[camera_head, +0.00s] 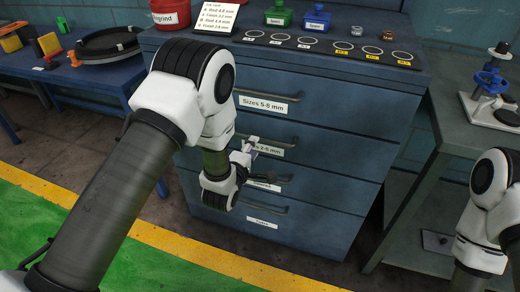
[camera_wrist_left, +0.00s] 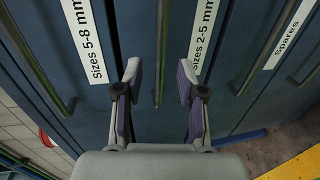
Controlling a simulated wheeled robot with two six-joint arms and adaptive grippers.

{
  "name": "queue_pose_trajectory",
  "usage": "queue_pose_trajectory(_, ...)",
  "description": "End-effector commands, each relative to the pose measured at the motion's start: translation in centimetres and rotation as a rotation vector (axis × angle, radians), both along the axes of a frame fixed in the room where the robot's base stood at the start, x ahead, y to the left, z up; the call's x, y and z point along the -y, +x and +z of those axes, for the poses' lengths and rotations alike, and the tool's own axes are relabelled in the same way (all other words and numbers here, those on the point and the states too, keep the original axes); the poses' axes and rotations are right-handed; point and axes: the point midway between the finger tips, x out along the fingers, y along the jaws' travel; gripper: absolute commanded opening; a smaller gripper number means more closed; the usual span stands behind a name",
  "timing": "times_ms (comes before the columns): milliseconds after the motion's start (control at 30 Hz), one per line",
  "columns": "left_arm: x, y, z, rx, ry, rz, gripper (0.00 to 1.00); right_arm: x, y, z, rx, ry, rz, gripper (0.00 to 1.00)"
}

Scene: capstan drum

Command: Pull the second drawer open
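The blue drawer cabinet (camera_head: 330,100) stands in front of me with its drawers stacked, all looking shut. The second drawer (camera_head: 340,150) has a label reading "Sizes 2-5 mm", partly hidden by my left gripper in the head view. My left gripper (camera_head: 254,149) is at this drawer's front. In the left wrist view, my left gripper (camera_wrist_left: 158,82) is open, one finger on each side of the second drawer's bar handle (camera_wrist_left: 161,50). I cannot tell whether the fingers touch the handle. My right gripper is out of view; only part of my right arm shows.
A grey side table (camera_head: 465,125) stands close on the right, a blue bench (camera_head: 100,80) on the left. Floor in front of the cabinet is clear.

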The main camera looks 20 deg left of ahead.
Motion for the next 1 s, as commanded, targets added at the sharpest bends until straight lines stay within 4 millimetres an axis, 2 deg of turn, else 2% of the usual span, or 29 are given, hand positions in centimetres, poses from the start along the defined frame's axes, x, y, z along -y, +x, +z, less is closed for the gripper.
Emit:
queue_pose_trajectory(333, 0.1, 5.9, -1.3, -0.005, 0.002, 0.001, 0.39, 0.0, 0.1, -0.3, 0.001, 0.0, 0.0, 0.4)
queue_pose_trajectory(433, 0.2, 6.7, -1.4, -0.006, 0.003, 0.0, 0.39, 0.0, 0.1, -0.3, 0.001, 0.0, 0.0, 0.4)
queue_pose_trajectory(667, 0.2, 6.8, -1.4, -0.009, 0.003, 0.0, 0.39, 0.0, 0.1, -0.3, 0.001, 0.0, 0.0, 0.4)
queue_pose_trajectory(700, 0.2, 6.8, -1.4, -0.009, 0.003, 0.0, 0.25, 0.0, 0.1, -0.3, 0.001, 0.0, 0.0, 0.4)
queue_pose_trajectory(767, 0.2, 6.8, -1.4, -0.009, 0.003, 0.0, 0.04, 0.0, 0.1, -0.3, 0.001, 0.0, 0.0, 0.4)
queue_pose_trajectory(800, 0.2, 6.8, -1.4, -0.009, 0.003, 0.0, 0.0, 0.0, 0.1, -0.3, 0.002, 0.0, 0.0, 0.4)
queue_pose_trajectory(1000, 0.2, 6.8, -1.4, -0.009, 0.003, 0.0, 0.0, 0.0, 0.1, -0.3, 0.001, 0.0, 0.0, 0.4)
